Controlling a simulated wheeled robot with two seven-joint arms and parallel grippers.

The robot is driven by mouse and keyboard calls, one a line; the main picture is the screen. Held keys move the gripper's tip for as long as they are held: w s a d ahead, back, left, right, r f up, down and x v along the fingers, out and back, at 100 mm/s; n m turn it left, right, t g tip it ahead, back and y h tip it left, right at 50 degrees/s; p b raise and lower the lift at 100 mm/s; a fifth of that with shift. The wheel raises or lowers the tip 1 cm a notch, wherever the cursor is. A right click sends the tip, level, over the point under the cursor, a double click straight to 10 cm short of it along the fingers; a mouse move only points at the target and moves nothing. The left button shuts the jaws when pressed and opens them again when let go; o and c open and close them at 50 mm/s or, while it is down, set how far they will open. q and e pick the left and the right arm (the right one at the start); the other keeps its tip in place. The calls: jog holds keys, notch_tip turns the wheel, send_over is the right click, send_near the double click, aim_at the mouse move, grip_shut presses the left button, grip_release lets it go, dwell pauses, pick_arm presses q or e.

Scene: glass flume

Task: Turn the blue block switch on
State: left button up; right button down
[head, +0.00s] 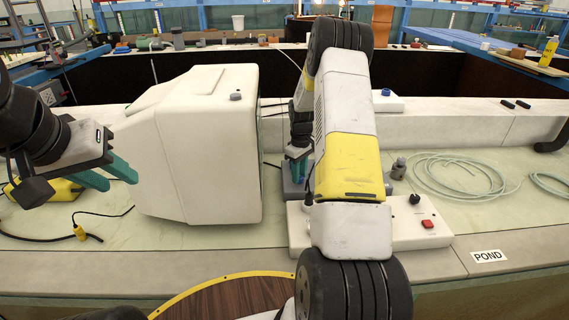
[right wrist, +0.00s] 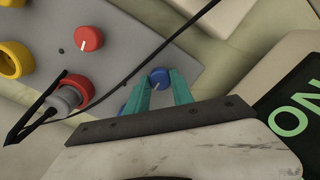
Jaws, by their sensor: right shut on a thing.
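In the right wrist view a round blue knob with a light pointer mark (right wrist: 159,78) sits on a grey panel (right wrist: 125,50). The teal fingers of my right gripper (right wrist: 160,90) are shut on this knob, one on each side. In the head view my right gripper (head: 297,158) points down at a grey box (head: 292,190), partly hidden behind my right arm. A dark display (right wrist: 296,112) beside the panel shows green letters "ON". My left gripper (head: 112,178) is open and empty at the left, its teal fingers apart, near the white housing.
The panel also has a red knob (right wrist: 88,38), a yellow socket (right wrist: 14,60) and a grey plug (right wrist: 64,100) with a black cable crossing the view. A large white housing (head: 210,150) stands between my arms. A white box with a red switch (head: 428,224) lies right.

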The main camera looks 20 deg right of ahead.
jog(key=shift+m, duration=0.5)
jog(key=m, duration=0.3)
jog(key=shift+m, duration=0.4)
jog(key=m, duration=0.4)
jog(key=shift+m, duration=0.3)
jog(key=m, duration=0.4)
jog(key=shift+m, duration=2.5)
jog(key=c, duration=1.1)
grip_release()
